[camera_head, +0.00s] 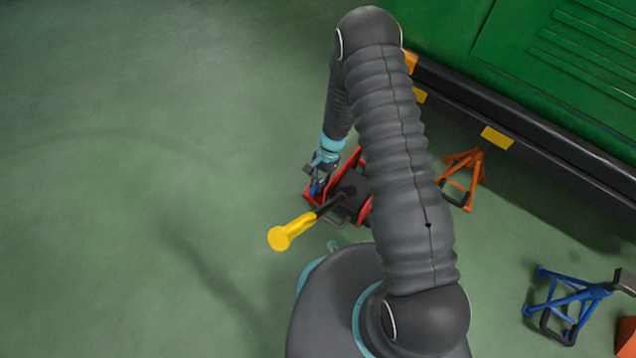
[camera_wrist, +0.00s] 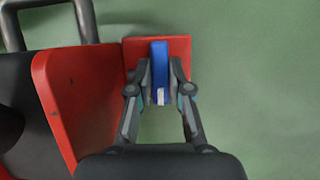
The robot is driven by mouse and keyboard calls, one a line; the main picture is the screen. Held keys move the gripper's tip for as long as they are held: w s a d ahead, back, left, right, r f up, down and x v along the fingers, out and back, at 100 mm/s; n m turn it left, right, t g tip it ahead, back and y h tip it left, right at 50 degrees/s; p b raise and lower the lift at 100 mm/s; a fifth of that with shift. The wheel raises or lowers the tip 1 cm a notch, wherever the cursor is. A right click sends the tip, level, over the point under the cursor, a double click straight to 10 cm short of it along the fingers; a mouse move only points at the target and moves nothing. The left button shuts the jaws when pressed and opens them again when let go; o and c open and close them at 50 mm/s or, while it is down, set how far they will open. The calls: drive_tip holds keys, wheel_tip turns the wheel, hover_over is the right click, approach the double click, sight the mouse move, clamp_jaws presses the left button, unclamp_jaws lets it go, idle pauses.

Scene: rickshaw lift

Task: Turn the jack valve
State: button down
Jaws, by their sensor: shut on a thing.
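The jack is a red frame with a dark middle (camera_head: 350,190) on the green floor, partly hidden behind my arm. Its handle (camera_head: 290,232) ends in a thick yellow grip pointing to the lower left. In the wrist view, the jack's red body (camera_wrist: 85,95) fills the left side. The blue valve (camera_wrist: 160,68), with a small white mark at its near end, stands over a red plate. My gripper (camera_wrist: 160,85) has its two fingers on either side of the valve and is shut on it. In the head view, my gripper (camera_head: 321,178) is at the jack's left end.
An orange stand (camera_head: 465,175) is right of the jack, beside the green vehicle (camera_head: 560,50) with its black lower rail. A blue stand (camera_head: 565,305) is at the lower right. The floor on the left is clear.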

drive_tip(key=shift+w+a, duration=0.1)
drive_tip(key=c, duration=1.1)
unclamp_jaws()
drive_tip(key=v, duration=1.2)
